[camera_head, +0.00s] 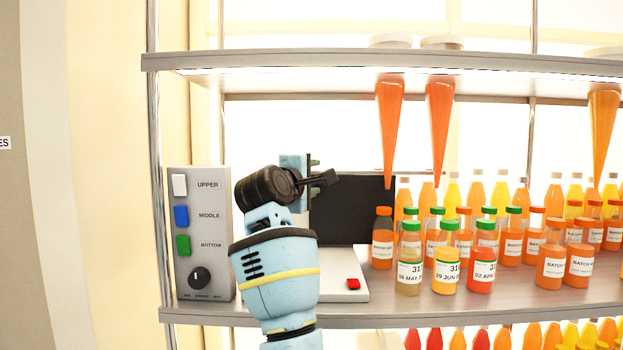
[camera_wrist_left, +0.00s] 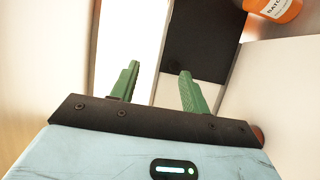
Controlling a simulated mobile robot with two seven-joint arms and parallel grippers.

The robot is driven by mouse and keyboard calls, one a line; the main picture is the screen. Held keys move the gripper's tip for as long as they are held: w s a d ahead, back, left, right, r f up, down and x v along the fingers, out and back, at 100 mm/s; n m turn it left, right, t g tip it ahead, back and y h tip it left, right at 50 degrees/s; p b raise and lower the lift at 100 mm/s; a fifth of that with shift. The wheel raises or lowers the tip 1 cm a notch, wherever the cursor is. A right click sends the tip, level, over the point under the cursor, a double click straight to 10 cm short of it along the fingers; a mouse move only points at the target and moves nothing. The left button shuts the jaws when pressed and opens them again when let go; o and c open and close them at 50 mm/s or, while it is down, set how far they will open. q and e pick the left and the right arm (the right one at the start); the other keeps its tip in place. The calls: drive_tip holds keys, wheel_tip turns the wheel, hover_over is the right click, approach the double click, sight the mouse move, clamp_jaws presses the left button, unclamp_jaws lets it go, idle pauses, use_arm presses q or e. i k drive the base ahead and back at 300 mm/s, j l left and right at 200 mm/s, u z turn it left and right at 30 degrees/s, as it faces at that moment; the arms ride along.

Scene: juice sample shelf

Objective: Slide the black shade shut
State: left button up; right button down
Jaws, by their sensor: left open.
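The black shade (camera_head: 352,210) is a dark upright panel behind a white base with a red button (camera_head: 353,284). In the left wrist view the shade (camera_wrist_left: 203,40) is a dark panel ahead, beside a bright white opening on its left. My left gripper (camera_head: 315,163) is at the shade's upper left edge in the head view, partly hidden by my own wrist. In the left wrist view its two green fingers (camera_wrist_left: 158,78) are apart with nothing between them. I cannot tell whether a finger touches the shade. My right gripper is not in view.
A grey control box (camera_head: 204,235) with white, blue and green buttons and a knob stands left. Several juice bottles (camera_head: 446,262) crowd the shelf to the right; an orange one (camera_head: 382,240) is close to the shade. Orange cones (camera_head: 389,125) hang from the upper shelf (camera_head: 300,60).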

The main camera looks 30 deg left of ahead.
sight(344, 212)
drive_tip(key=i+l+u, duration=0.6)
drive_tip(key=i+l, duration=0.25)
